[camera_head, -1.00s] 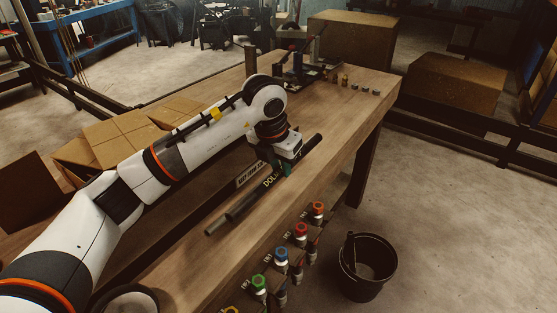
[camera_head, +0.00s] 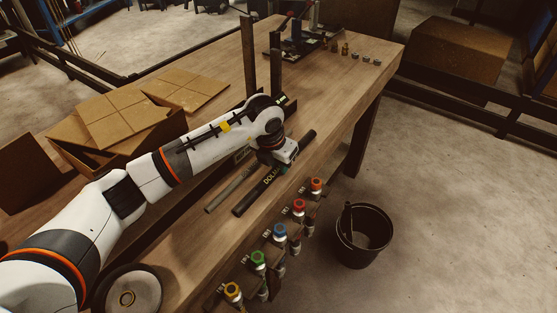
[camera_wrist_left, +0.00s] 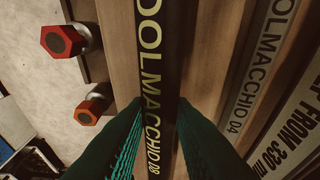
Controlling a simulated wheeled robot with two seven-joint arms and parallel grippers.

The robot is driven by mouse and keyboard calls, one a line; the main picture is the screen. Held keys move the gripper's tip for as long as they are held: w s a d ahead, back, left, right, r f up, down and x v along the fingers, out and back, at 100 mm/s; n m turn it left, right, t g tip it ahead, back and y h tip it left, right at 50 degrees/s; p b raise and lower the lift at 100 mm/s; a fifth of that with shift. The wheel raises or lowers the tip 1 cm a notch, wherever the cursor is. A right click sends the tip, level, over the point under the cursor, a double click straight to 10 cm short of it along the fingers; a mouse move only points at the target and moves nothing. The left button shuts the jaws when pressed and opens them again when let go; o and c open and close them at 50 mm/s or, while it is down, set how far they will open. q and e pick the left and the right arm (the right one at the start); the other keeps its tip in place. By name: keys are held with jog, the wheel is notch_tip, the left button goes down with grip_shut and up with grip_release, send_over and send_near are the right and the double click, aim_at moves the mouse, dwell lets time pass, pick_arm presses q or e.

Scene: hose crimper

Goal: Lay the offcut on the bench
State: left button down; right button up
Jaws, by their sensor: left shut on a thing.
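A black hose piece with yellow lettering, the likely offcut (camera_head: 254,196), lies slantwise at the bench's front edge (camera_head: 190,277). My left gripper (camera_head: 283,164) is shut on it near the middle of its length. In the left wrist view the teal fingers (camera_wrist_left: 157,125) close on both sides of the lettered hose (camera_wrist_left: 152,55). Bench wood lies below it; I cannot tell whether the hose touches the wood. A thinner grey hose (camera_head: 228,191) lies beside it, apart, on the bench. My right gripper is not in view.
A label plate (camera_wrist_left: 297,125) lies beyond the grey hose. Several coloured caps (camera_head: 280,230) stick out along the bench front. An open carton (camera_head: 150,135) stands behind my arm. Dark posts (camera_head: 249,60) and a fixture (camera_head: 300,42) stand farther back. A black bucket (camera_head: 363,235) is on the floor.

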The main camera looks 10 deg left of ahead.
aim_at(271, 174)
pick_arm(q)
jog(key=c, duration=1.7)
grip_release()
jog(key=shift+f, duration=0.1)
jog(key=o, duration=0.4)
jog(key=shift+o, duration=0.2)
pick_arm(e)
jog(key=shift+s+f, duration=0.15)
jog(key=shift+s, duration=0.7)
pick_arm(q)
jog(key=shift+r, duration=0.35)
jog(key=b+v, duration=0.2)
jog(key=v, duration=0.9)
jog(key=shift+s+r, duration=0.15)
jog(key=shift+r, duration=0.15)
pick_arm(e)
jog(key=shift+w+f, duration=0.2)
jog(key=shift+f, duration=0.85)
